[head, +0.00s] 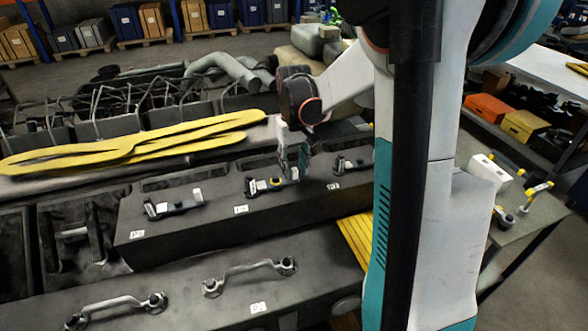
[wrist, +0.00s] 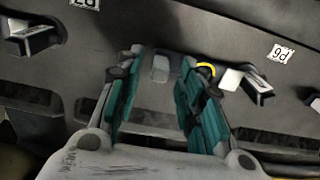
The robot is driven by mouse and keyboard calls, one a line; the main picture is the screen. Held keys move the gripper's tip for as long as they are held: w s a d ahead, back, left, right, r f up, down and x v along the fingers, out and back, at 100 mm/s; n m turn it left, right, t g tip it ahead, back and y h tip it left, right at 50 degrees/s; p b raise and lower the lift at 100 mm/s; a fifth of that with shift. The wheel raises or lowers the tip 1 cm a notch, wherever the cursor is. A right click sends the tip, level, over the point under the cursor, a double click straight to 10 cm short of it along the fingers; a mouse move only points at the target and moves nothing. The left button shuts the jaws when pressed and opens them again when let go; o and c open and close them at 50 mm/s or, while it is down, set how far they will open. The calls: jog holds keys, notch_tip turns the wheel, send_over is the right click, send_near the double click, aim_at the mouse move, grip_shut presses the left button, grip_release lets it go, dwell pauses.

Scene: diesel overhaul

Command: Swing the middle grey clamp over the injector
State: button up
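The middle clamp (head: 258,187) lies on the dark engine block, with a yellow ring (head: 276,181) at the injector beside it. My gripper (head: 294,158) is right above this spot, pointing down. In the wrist view my gripper (wrist: 160,100) has its two teal fingers apart, with a clear gap. A small grey block (wrist: 160,68) shows between the fingertips; I cannot tell whether they touch it. The yellow ring (wrist: 207,68) is just outside the right finger, which partly hides the parts there.
A similar clamp (head: 172,205) lies to the left and another (head: 352,162) to the right. Curved handles (head: 250,270) stand on the nearer cover. Yellow gaskets (head: 130,147) lie behind. My arm hides much of the right side.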

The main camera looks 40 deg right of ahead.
notch_tip(320, 180, up, 10)
dwell(0.4)
jog(key=shift+r, duration=0.1)
